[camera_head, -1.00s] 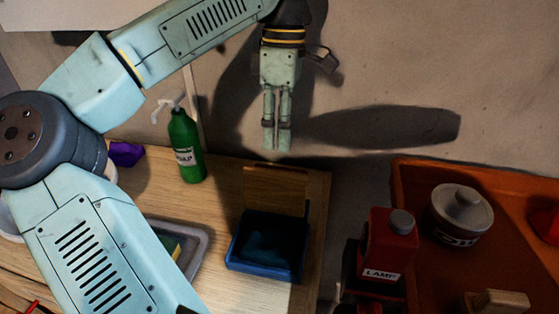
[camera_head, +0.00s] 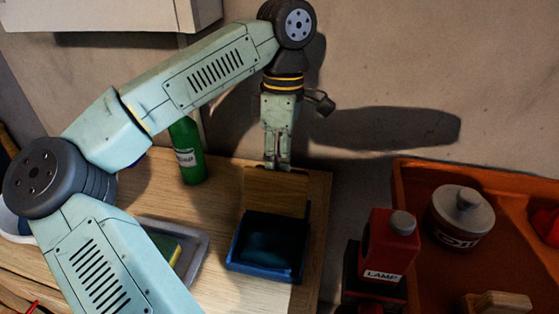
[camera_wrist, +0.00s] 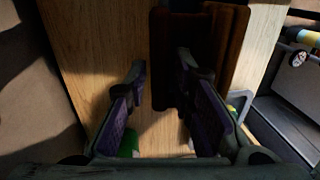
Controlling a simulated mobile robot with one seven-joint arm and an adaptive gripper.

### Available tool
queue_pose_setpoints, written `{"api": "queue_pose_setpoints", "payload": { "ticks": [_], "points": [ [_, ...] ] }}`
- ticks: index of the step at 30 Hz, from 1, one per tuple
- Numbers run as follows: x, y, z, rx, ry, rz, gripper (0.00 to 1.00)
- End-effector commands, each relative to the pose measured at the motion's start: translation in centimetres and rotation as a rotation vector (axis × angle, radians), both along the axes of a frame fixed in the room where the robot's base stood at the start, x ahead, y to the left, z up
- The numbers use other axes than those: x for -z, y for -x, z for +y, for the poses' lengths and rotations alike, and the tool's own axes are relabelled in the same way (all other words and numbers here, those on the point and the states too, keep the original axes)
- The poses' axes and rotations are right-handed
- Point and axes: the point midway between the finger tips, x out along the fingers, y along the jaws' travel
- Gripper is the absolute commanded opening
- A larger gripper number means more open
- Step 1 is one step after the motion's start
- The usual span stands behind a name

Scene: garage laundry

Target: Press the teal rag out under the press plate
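The press plate (camera_head: 276,194) is a wooden board standing upright at the back of a blue tray (camera_head: 262,271). The teal rag (camera_head: 268,243) lies dark and flat inside the tray, uncovered. My gripper (camera_head: 277,166) points down at the plate's top edge; whether it touches cannot be told. In the wrist view, my gripper (camera_wrist: 161,72) has its two purple-padded fingers apart with nothing held between them. The dark brown plate (camera_wrist: 226,45) shows there beyond and beside the right finger. The rag cannot be made out in the wrist view.
A green soap bottle (camera_head: 188,152) stands left of the plate. A grey tray (camera_head: 195,243) with a yellow sponge (camera_head: 170,251) lies left of the blue tray. A red lamp can (camera_head: 388,245) and an orange cart (camera_head: 420,180) stand to the right, beyond the bench edge.

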Motion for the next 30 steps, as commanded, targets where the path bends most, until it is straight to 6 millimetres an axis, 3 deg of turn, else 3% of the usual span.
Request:
{"api": "queue_pose_setpoints", "payload": {
  "ticks": [9,30],
  "points": [
    [-0.02,0.0,0.0,0.0,0.0,0.0,0.0],
    [-0.03,-0.18,0.0,0.0,0.001,-0.006,0.0]
  ]
}}
